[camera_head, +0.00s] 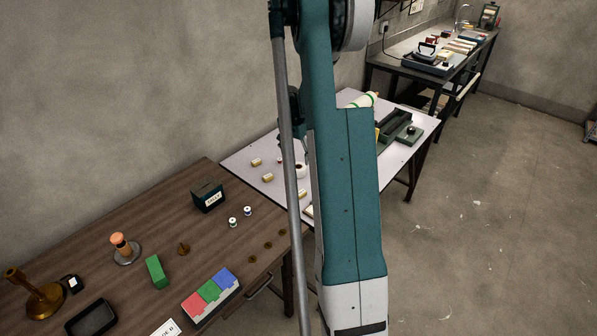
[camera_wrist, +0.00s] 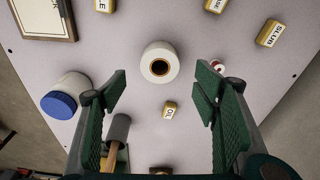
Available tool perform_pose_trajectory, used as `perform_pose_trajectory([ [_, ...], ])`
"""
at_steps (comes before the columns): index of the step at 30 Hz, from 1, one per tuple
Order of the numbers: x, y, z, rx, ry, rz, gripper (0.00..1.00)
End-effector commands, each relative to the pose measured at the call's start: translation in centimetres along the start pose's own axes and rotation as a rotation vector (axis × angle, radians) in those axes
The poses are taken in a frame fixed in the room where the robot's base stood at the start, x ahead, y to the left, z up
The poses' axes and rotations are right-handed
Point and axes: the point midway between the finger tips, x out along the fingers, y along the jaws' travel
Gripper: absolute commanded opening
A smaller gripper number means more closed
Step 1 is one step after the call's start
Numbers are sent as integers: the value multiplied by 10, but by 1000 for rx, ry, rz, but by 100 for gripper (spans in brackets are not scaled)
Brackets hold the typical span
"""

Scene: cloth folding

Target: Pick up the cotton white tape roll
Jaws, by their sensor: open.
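The white tape roll (camera_wrist: 153,57) stands on the pale table in the upper middle of the wrist view, with a dark hole and brown core facing me. In the head view a white roll (camera_head: 300,171) shows partly, beside my arm. My gripper (camera_wrist: 162,88) is open and empty in the wrist view, its two green fingers spread wide left and right. The roll lies beyond the fingertips, roughly centred between them.
A brown table (camera_head: 140,220) with several items adjoins.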

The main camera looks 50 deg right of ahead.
Motion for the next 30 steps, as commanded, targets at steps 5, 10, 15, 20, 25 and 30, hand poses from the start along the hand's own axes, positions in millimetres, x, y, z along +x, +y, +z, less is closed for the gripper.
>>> perform_pose_trajectory([
  [5, 13, 0, 0, 0, 0, 0, 60],
  [10, 24, 0, 0, 0, 0, 0, 60],
  [15, 25, 0, 0, 0, 0, 0, 60],
  [20, 25, 0, 0, 0, 0, 0, 60],
  [25, 32, 0, 0, 0, 0, 0, 60],
  [30, 50, 0, 0, 0, 0, 0, 60],
])
